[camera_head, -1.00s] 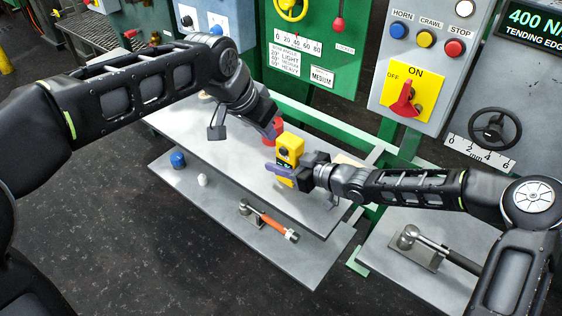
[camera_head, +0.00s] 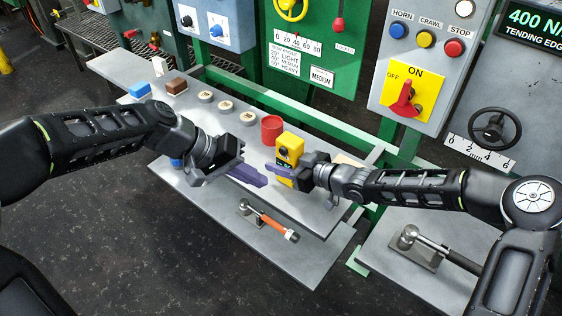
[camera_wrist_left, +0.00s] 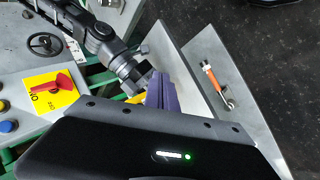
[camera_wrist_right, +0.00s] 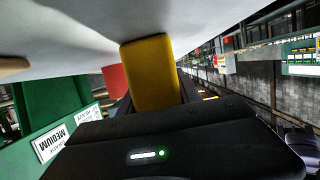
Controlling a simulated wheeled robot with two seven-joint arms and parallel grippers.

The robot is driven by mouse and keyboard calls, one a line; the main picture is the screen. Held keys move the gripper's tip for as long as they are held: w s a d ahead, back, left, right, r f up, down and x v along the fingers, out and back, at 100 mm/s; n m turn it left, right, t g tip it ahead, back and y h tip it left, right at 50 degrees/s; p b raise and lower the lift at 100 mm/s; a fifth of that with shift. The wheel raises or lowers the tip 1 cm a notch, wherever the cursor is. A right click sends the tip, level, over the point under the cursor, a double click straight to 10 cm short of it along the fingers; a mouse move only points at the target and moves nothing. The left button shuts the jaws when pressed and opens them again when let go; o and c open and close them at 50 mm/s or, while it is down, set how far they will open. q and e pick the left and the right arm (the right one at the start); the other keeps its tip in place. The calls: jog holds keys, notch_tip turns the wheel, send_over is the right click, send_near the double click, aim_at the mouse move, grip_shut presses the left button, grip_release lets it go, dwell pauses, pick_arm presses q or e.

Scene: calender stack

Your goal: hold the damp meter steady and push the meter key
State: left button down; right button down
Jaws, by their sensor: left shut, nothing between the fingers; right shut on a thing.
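The yellow damp meter (camera_head: 290,143) stands on the grey bench in the head view, with a dark face toward its lower front. My right gripper (camera_head: 284,171) is shut on the meter from the right. In the right wrist view the meter (camera_wrist_right: 150,70) shows as a yellow block between the fingers. My left gripper (camera_head: 250,175) is shut and empty, its purple fingers pointing right, just left of the meter's lower part. In the left wrist view its purple fingers (camera_wrist_left: 162,92) hide most of the meter (camera_wrist_left: 138,98). I cannot make out the meter key.
A red cylinder (camera_head: 271,130) stands close behind the meter. An orange-handled tool (camera_head: 272,224) lies on the lower shelf (camera_head: 312,262).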

aim_at(283, 151)
pick_arm(q)
jog(key=n+h, duration=0.1)
jog(key=a+n+t, duration=0.1)
jog(key=n, duration=0.1)
jog(key=a+f+n+t+h, duration=0.1)
jog(key=n, duration=0.1)
jog(key=shift+w+a+f+h, duration=0.1)
jog(key=shift+w+a+h, duration=0.05)
jog(key=shift+a+h, duration=0.15)
jog(key=shift+d, duration=0.1)
jog(key=w+d, duration=0.5)
jog(key=w, duration=0.2)
jog(key=shift+w+d, duration=0.15)
dwell(2.0)
